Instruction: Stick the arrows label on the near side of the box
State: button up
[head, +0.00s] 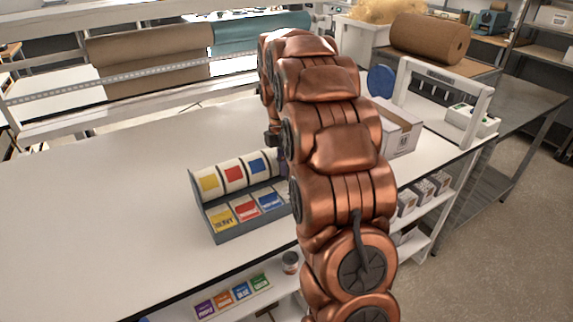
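A carton (402,128) stands on the white table just right of my arm, partly hidden by it. It has pale sides, a brown top or inside and a small dark mark low on its side. A grey label rack (225,229) stands left of my arm, with rolls showing yellow, red and blue labels above matching cards. Its right end is hidden behind my arm, where a bit of purple shows. I cannot make out an arrows label. My gripper (273,137) seems to show only as a dark part beside my arm, above the rack; its fingers are hidden.
The table's left half (90,190) is clear. A white frame (440,85) and a blue disc (381,80) stand near the carton. Brown (150,60) and teal (262,32) paper rolls line the back. Coloured packs (239,291) and a can (290,263) sit on a lower shelf.

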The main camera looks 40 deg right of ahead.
jog(key=shift+s+f+b, duration=0.2)
jog(key=shift+f+b, duration=0.2)
jog(key=shift+f, duration=0.55)
jog(key=shift+s+f+b, duration=0.15)
jog(key=shift+f+b, duration=0.2)
jog(key=shift+f, duration=0.6)
jog(key=shift+c, duration=0.4)
grip_shut()
jog(key=shift+r, duration=0.1)
jog(key=shift+r+p, duration=0.8)
jog(key=shift+r, duration=2.1)
jog(key=shift+r, duration=0.1)
notch_tip(320, 180, up, 7)
jog(key=p, duration=0.3)
send_over(289, 191)
jog(key=shift+w, duration=0.25)
